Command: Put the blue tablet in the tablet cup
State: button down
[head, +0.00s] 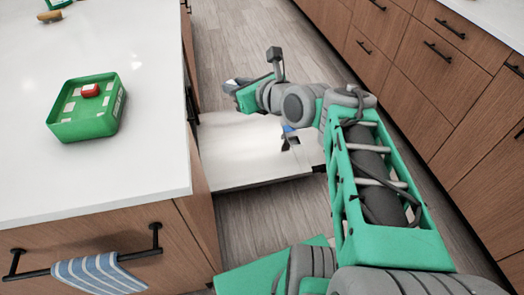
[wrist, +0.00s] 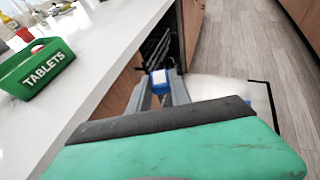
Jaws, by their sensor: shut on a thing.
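The blue tablet (wrist: 159,80) is a small blue block with a pale face, held between the fingertips of my gripper (wrist: 160,84) in the wrist view. In the head view my gripper (head: 240,88) is beyond the counter's right edge, above the open dishwasher door; the tablet cannot be made out in it there. The tablet cup is an open green square box (head: 84,128) on the white counter, left of my gripper and apart from it. It shows at the left of the wrist view (wrist: 40,70) with "TABLETS" on its side. A red tablet (head: 90,90) is inside it.
The dishwasher door (head: 235,165) is lowered between the island counter (head: 130,170) and the facing drawers (head: 415,60). A striped towel (head: 98,272) hangs on the near handle. Bare counter surrounds the cup. Small items lie at the counter's far end.

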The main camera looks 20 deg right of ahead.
jog(key=shift+s, duration=0.1)
dwell(0.7)
notch_tip(320, 180, up, 6)
jog(key=w+p, duration=0.2)
jog(key=p, duration=1.6)
jog(key=shift+w+f+p, duration=0.15)
jog(key=shift+w+p, duration=0.15)
jog(key=shift+w, duration=0.1)
